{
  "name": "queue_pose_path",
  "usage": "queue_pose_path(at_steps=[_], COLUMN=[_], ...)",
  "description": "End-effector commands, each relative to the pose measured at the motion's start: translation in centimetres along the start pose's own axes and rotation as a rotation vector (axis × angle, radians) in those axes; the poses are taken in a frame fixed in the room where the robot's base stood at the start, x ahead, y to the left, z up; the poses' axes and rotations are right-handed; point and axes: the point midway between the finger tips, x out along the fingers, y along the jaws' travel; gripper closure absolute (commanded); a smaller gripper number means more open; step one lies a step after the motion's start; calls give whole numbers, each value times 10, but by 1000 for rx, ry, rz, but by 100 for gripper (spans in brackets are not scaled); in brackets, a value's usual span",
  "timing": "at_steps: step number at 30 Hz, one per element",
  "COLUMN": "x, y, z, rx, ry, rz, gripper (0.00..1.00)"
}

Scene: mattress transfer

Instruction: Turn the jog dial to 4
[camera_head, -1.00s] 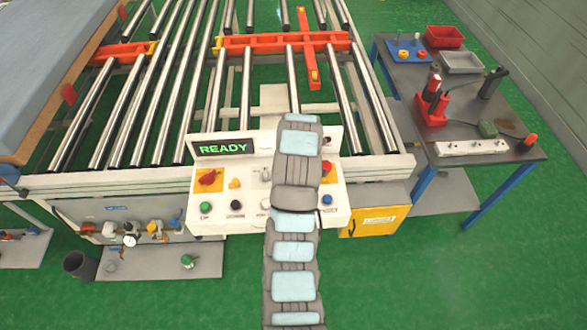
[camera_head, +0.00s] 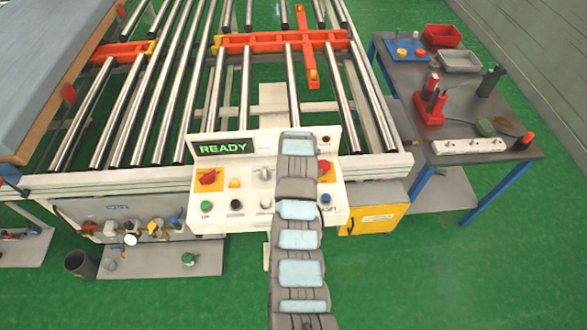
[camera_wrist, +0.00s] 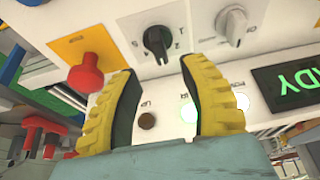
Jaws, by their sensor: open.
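The black round dial (camera_wrist: 158,42), with small marks around it, is on the white control panel in the wrist view. In the head view my arm hides both the dial and the gripper. The control panel (camera_head: 222,218) carries a display (camera_head: 223,148) reading READY.
A grey selector knob (camera_wrist: 232,24) sits beside the dial. A red knob (camera_wrist: 85,75) on a yellow plate is close to the left finger. Several round buttons, including a green one (camera_head: 205,206), line the panel. Steel rollers (camera_head: 215,105) lie behind; a tool table (camera_head: 505,165) stands right.

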Motion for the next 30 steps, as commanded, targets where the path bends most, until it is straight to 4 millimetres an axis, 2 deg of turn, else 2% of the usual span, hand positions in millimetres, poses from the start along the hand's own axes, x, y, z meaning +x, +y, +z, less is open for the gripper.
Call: queue_pose_path(at_steps=[19,30], x=[42,57], y=[1,0], z=[1,-2], rx=[0,-2], ry=[-3,2], rz=[1,1], gripper=[56,56])
